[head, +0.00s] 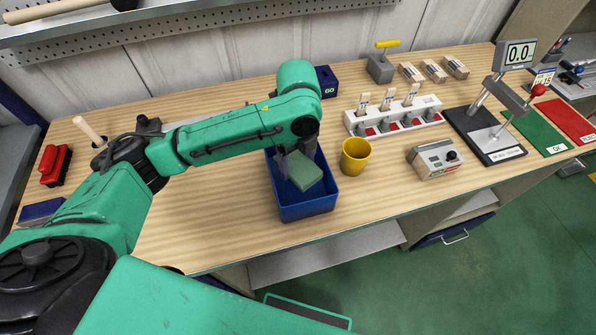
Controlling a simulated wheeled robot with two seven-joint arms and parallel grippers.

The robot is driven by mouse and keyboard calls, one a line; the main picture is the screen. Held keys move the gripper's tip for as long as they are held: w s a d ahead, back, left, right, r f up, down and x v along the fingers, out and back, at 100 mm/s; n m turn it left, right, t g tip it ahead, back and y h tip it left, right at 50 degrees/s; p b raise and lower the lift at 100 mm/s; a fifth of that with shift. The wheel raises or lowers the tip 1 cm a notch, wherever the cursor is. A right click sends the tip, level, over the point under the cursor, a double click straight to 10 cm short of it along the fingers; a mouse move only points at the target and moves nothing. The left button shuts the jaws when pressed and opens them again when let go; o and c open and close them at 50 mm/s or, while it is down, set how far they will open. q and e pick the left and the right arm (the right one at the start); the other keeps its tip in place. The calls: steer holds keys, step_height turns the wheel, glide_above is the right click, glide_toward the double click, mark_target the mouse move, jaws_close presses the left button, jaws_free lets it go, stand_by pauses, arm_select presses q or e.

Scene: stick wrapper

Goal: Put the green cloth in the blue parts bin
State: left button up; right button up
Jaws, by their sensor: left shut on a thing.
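The green cloth (304,170) is a folded, pale green block shape. It is over the blue parts bin (307,208), within the outline of its opening in the head view. Whether it touches the bin floor I cannot tell. The bin is an open, deep-blue box on the wooden bench near its front edge. My left gripper (297,168) points down over the bin and is shut on the cloth; my arm and the gripper hide the bin's back part. My right gripper does not show.
A yellow cup (355,156) stands just right of the bin. A white rack (394,116) with several slots, a grey control box (435,158) and a gauge stand (485,130) are farther right. A small blue GO box (327,82) is behind. The bench front left of the bin is clear.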

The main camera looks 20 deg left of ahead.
mark_target(298, 173)
arm_select(q)
steer(key=f, duration=0.4)
steer(key=shift+s, duration=0.35)
steer(key=shift+w+f, duration=0.15)
steer(key=shift+f, duration=0.25)
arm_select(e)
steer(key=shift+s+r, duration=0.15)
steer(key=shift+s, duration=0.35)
arm_select(q)
steer(key=o, duration=1.2)
steer(key=shift+c, duration=0.2)
steer(key=shift+r, duration=0.4)
step_height(298, 173, up, 12)
steer(key=shift+f+b, duration=0.2)
steer(key=shift+b, duration=0.2)
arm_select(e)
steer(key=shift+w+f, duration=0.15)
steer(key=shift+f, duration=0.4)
